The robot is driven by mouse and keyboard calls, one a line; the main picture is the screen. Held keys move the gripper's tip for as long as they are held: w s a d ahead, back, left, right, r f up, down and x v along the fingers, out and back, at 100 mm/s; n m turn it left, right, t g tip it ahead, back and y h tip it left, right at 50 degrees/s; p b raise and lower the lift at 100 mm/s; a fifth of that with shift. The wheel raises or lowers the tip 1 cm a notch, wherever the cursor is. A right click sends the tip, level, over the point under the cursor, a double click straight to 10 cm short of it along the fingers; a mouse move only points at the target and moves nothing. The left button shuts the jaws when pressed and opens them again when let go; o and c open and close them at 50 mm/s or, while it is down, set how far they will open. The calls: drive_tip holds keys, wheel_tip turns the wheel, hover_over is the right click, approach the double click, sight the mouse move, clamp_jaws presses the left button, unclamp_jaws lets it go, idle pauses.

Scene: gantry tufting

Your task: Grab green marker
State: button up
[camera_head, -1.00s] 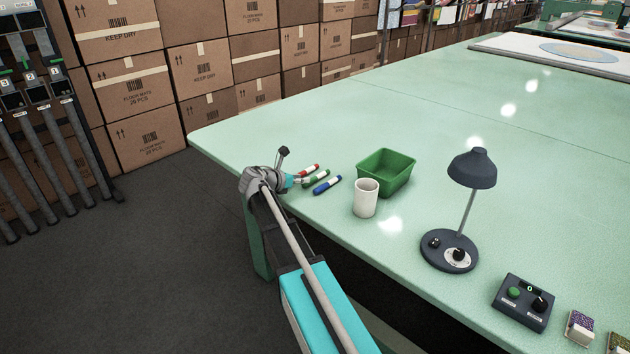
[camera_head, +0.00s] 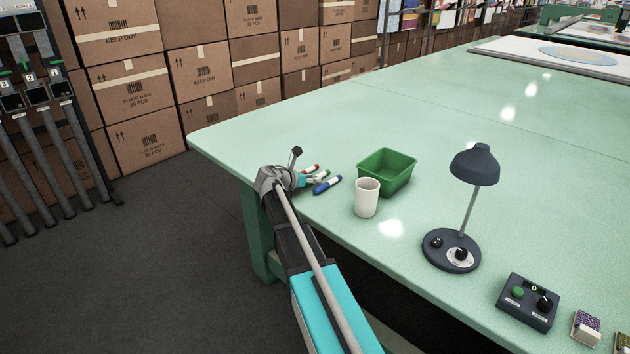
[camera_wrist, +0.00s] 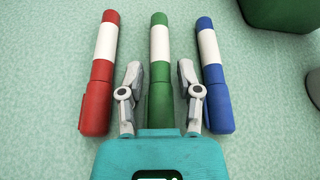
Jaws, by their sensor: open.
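The green marker (camera_wrist: 159,75), with a white band, lies on the pale green table between a red marker (camera_wrist: 100,75) and a blue marker (camera_wrist: 213,75). In the wrist view my gripper (camera_wrist: 160,68) is open, with one finger on each side of the green marker's lower part. The marker's lower end is hidden behind the gripper body. I cannot tell whether the fingers touch it. In the head view my gripper (camera_head: 308,178) is over the markers near the table's left edge, and the green marker (camera_head: 321,175) is partly covered.
A green bin (camera_head: 388,172) and a white cup (camera_head: 367,198) stand right of the markers. A dark desk lamp (camera_head: 474,165) and a control box (camera_head: 526,302) are farther right. The table (camera_head: 450,110) is clear behind them.

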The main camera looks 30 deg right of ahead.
drive_tip(key=shift+a, duration=0.1)
clamp_jaws()
drive_tip(key=shift+r, duration=0.1)
idle(0.4)
wheel_tip(320, 180, up, 2)
drive_tip(key=p, duration=0.2)
drive_tip(key=shift+r+p, duration=0.25)
drive_tip(key=shift+p, duration=0.1)
drive_tip(key=s+a+r+p, duration=0.2)
drive_tip(key=s+r+p, duration=0.3)
drive_tip(key=s, duration=0.1)
drive_tip(key=s+a+r+p, duration=0.3)
drive_tip(key=s+r+p, duration=0.2)
drive_tip(key=s, duration=0.2)
drive_tip(key=shift+a+r, duration=0.15)
drive_tip(key=shift+a, duration=0.15)
drive_tip(key=shift+w, duration=0.1)
